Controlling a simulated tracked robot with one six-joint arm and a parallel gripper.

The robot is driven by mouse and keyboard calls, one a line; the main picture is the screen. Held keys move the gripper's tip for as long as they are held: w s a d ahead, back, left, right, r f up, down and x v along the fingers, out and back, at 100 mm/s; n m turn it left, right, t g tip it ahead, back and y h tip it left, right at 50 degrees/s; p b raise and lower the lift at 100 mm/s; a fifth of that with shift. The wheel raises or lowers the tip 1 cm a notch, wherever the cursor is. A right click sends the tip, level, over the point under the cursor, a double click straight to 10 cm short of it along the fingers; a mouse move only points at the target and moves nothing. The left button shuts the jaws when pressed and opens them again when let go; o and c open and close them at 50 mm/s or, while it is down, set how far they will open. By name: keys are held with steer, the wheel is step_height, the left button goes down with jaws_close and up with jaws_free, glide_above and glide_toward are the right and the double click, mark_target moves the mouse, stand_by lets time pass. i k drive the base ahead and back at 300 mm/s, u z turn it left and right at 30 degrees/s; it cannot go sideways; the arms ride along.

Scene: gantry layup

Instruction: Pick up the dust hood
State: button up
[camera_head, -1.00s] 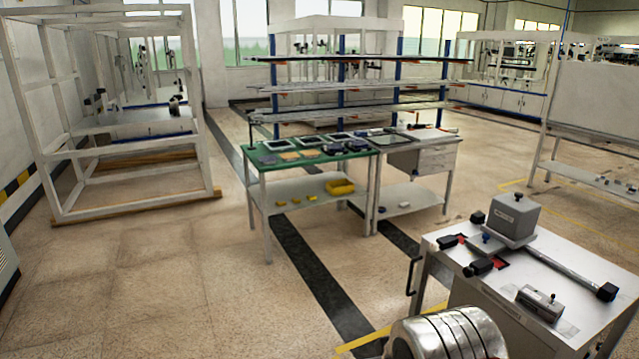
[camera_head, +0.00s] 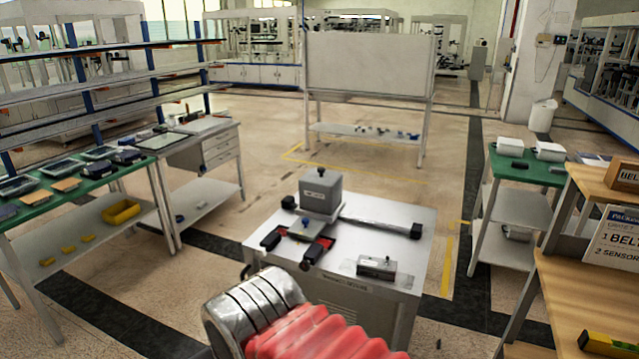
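A grey box-shaped cover with a small dark knob on top, which looks like the dust hood (camera_head: 321,193), stands upright near the back edge of a white cart (camera_head: 345,296). Two black blocks with red pads flank that plate. My gripper is not in view.
A bar (camera_head: 372,223) with a black end runs right from the cover. A small grey block (camera_head: 377,266) sits on the cart's front right. A green-topped table (camera_head: 52,215) stands left, a wooden bench (camera_head: 592,290) right.

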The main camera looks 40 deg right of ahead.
mark_target(321, 190)
steer(key=z, duration=0.25)
steer(key=i, duration=1.35)
steer(key=z, duration=0.3)
